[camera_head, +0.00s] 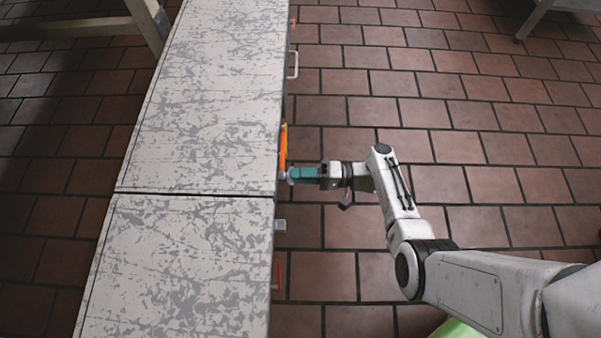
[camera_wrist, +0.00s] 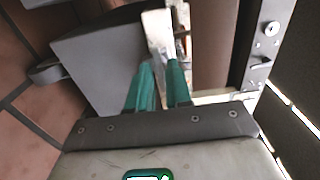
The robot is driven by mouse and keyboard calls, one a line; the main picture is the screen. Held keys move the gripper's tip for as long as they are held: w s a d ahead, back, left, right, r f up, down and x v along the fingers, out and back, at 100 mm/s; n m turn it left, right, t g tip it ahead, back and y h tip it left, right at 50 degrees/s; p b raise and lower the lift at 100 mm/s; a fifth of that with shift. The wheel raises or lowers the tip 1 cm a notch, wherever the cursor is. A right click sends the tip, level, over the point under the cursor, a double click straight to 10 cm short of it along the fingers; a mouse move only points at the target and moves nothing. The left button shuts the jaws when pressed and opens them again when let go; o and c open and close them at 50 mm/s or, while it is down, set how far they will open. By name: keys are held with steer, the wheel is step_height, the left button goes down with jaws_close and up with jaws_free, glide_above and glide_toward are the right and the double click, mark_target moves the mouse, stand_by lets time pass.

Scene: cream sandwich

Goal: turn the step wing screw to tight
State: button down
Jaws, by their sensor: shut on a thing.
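The wing screw shows as a pale piece (camera_wrist: 157,26) just past my fingertips in the wrist view. In the head view it is a small pale spot (camera_head: 281,175) at the side of the long worn counter (camera_head: 215,95). My gripper (camera_head: 290,174) has teal fingers and reaches in from the right, level with the counter's edge. In the wrist view my gripper (camera_wrist: 164,62) is shut on the wing screw. The fingers cover part of the screw, and its exact angle cannot be told.
An orange part (camera_head: 283,148) stands close beside my fingertips on the counter's side. A white handle (camera_head: 292,65) sticks out farther up. In the wrist view, a grey block (camera_wrist: 95,62) is left, and a brown post (camera_wrist: 213,45) and lock plate (camera_wrist: 268,45) are right. The tiled floor (camera_head: 470,130) is open.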

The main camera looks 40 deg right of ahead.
steer(key=shift+f, duration=0.1)
stand_by(0.4)
steer(key=c, duration=1.2)
jaws_free()
steer(key=shift+c, duration=0.2)
steer(key=v, duration=1.1)
